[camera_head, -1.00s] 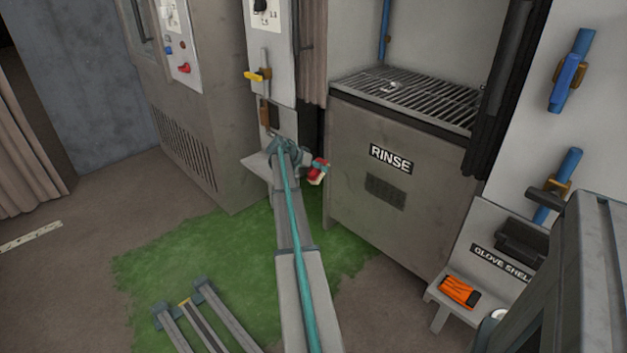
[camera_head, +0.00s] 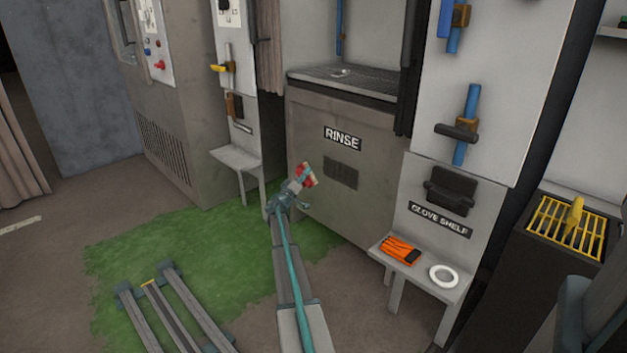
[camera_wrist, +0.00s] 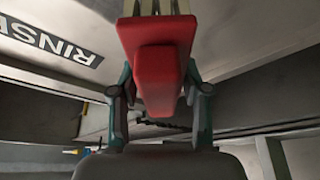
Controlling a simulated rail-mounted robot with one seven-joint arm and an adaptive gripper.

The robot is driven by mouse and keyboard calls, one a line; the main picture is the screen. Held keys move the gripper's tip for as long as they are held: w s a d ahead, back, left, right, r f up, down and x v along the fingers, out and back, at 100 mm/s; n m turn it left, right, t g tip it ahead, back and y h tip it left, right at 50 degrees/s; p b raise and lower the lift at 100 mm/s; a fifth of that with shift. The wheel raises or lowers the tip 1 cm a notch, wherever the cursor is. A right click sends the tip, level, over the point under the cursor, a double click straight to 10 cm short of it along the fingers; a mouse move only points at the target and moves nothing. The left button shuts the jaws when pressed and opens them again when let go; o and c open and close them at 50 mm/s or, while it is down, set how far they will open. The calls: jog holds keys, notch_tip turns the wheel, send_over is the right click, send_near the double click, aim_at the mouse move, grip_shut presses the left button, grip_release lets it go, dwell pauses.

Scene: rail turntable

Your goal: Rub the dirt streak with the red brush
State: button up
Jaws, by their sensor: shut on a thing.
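The red brush (camera_head: 306,174) is in my gripper (camera_head: 294,188), in front of the rinse cabinet (camera_head: 300,130) in the head view. In the wrist view the red body of the brush (camera_wrist: 160,65) sits between the two fingers of my gripper (camera_wrist: 160,95), which are shut on it. Its pale bristle block (camera_wrist: 155,8) shows at the top edge, pointing away from the wrist. The brush is held in the air, apart from the cabinet front as far as I can tell. I cannot make out a dirt streak in either view.
The rinse basin's grate (camera_head: 350,80) lies in the open bay above the cabinet. To the right, the glove shelf (camera_head: 432,282) holds orange gloves (camera_head: 400,250) and a white ring (camera_head: 443,276). A yellow grate (camera_head: 568,228) stands further right. An empty small shelf (camera_head: 236,158) is at left.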

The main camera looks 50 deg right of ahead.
aim_at(321, 164)
jog(key=shift+f, duration=0.1)
jog(key=d, duration=0.2)
jog(key=d+p, duration=0.1)
jog(key=d, duration=0.1)
jog(key=d+p, duration=0.1)
jog(key=shift+s+d, duration=0.4)
jog(key=shift+s+d+b, duration=0.15)
jog(key=shift+d+b, duration=0.45)
jog(key=shift+d, duration=0.45)
dwell(0.7)
jog(key=shift+s, duration=0.1)
